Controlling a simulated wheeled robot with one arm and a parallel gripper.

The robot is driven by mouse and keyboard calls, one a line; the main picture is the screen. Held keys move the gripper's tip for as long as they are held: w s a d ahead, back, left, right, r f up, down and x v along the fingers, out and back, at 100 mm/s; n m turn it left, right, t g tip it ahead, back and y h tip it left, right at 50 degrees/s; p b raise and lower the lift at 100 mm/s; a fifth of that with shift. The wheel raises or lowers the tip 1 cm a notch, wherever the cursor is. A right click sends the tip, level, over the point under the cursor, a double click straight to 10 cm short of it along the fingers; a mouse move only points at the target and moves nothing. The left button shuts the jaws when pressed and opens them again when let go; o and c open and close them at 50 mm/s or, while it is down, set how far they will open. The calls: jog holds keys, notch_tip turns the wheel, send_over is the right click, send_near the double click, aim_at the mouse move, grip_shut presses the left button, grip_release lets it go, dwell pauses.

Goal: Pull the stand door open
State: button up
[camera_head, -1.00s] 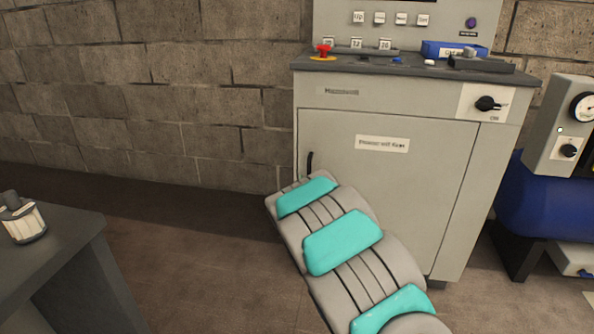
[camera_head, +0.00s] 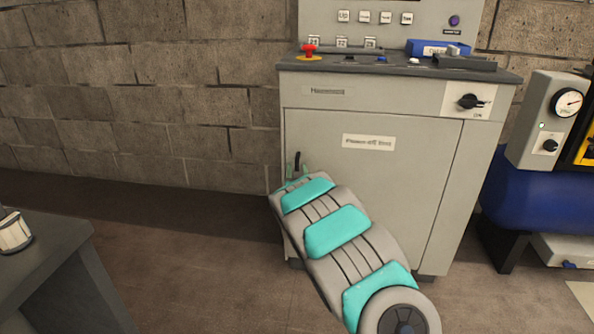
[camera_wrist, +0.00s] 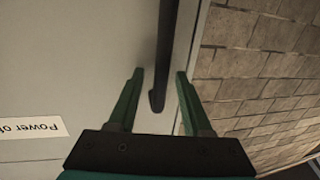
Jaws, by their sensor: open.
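The stand door (camera_head: 365,190) is a flat light-grey panel on the front of the grey cabinet. It looks shut. Its black bar handle (camera_head: 297,161) is near the door's upper left edge. In the wrist view the handle (camera_wrist: 166,50) comes down from the top between the fingers. My gripper (camera_wrist: 158,75) is open, with one green finger on each side of the handle and a gap visible on both sides. In the head view my gripper (camera_head: 297,165) is at the handle, and my arm hides the lower left of the door.
The cabinet top (camera_head: 400,68) carries a red emergency button (camera_head: 309,51) and a blue tray (camera_head: 438,47). A rotary switch (camera_head: 472,101) is at the upper right. A blue tank (camera_head: 530,200) stands right, a dark table (camera_head: 50,270) at lower left. A block wall (camera_head: 130,100) is behind.

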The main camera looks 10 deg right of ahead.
grip_shut()
dwell(1.3)
